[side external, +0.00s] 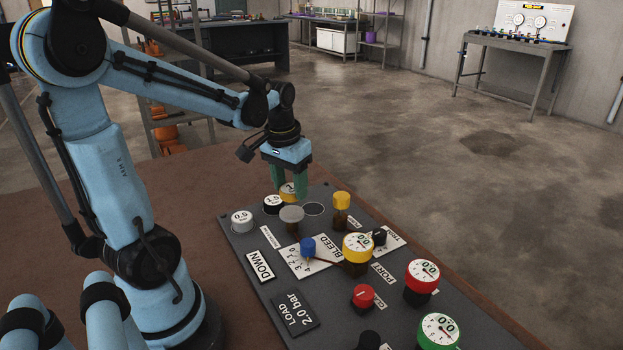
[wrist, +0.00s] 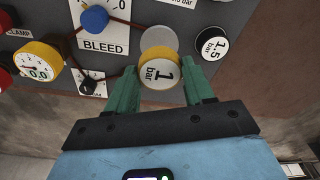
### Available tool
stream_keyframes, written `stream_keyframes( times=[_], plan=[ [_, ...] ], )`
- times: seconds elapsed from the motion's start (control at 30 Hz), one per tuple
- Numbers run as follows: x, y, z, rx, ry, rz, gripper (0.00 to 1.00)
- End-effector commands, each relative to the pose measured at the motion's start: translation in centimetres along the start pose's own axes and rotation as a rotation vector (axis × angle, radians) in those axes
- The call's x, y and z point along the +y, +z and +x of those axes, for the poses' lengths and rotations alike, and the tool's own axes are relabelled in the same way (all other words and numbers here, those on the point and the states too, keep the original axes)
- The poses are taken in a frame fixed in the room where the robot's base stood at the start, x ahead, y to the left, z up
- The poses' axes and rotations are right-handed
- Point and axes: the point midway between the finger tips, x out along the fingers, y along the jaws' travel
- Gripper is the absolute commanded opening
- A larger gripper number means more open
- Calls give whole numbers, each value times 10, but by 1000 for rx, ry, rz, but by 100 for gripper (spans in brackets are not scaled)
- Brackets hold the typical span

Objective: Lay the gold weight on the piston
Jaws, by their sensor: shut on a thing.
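The gold weight (side external: 288,191), a short disc with a white face, sits between the green fingers of my gripper (side external: 289,195). In the wrist view the gold weight (wrist: 160,68) reads "1 bar", and my gripper (wrist: 163,78) is shut on its sides. The piston (side external: 291,214) has a round grey top on a dark stem, just in front of and below the weight in the side view. In the wrist view the weight partly covers the grey piston top (wrist: 160,37). I cannot tell whether they touch.
A black weight (side external: 273,204) and a silver 0.5 weight (side external: 241,221) stand left of the piston. A yellow knob (side external: 341,201), a blue bleed knob (side external: 307,246) and several gauges rise from the panel (side external: 334,286).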

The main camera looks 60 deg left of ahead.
Motion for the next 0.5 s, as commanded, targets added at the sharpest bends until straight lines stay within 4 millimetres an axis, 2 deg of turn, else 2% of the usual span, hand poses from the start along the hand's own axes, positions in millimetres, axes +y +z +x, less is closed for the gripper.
stream_keyframes(
  times=[0.33, 0.5],
  plan=[
    [0, 3, 34, 0, 1, 0, 10],
    [0, 4, 40, 0, 1, 0, 10]
  ],
)
